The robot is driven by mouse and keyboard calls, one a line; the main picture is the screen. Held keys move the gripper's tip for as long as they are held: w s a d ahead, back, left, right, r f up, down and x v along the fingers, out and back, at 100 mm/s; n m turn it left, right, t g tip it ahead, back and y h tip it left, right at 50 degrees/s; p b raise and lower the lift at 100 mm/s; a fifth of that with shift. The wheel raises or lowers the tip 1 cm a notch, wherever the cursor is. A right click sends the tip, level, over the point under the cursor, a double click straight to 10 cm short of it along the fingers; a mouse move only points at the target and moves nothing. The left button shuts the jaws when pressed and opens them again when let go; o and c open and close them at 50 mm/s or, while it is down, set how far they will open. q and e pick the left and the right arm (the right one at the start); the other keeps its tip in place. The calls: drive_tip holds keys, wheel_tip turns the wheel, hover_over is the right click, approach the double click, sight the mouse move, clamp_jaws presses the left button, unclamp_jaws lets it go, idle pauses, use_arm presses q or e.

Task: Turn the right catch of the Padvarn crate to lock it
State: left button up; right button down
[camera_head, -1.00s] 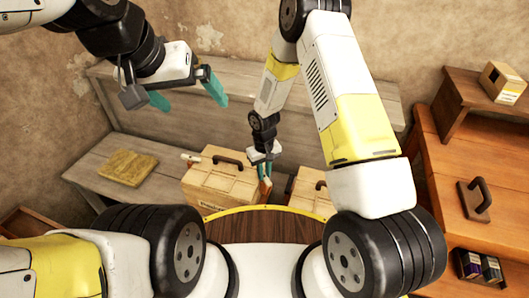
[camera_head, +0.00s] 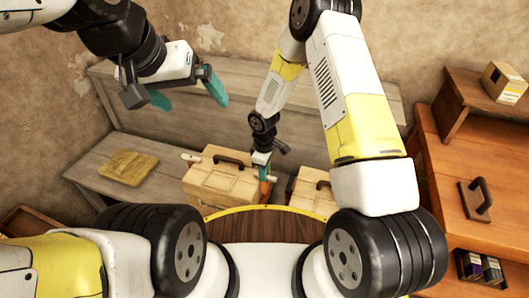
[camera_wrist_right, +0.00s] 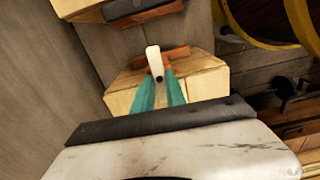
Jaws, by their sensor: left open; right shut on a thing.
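The Padvarn crate (camera_head: 213,187), a pale wooden box with a dark top handle, stands on the grey bench in the head view. Its right catch shows a white lever (camera_wrist_right: 153,60) and an orange-brown piece in the wrist view. My right gripper (camera_head: 264,183) is at the crate's right end, its teal fingers shut on the catch lever. The fingers cover part of the lever, and I cannot tell whether the catch is locked. My left gripper (camera_head: 188,93) is open and empty, raised above the bench at the left.
A second pale crate (camera_head: 307,190) stands close to the right, leaving a narrow gap. A yellowish slab (camera_head: 128,167) lies on the bench at left. An orange-brown cabinet (camera_head: 450,170) at right bears a dark handled block (camera_head: 474,203) and a small box (camera_head: 503,82).

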drive_tip(key=shift+n, duration=0.3)
drive_tip(key=c, duration=1.4)
unclamp_jaws()
drive_tip(key=shift+o, duration=0.2)
drive_tip(key=shift+r, duration=0.1)
wheel_tip(320, 180, up, 8)
drive_tip(key=shift+f, duration=0.2)
drive_tip(key=shift+r, duration=0.1)
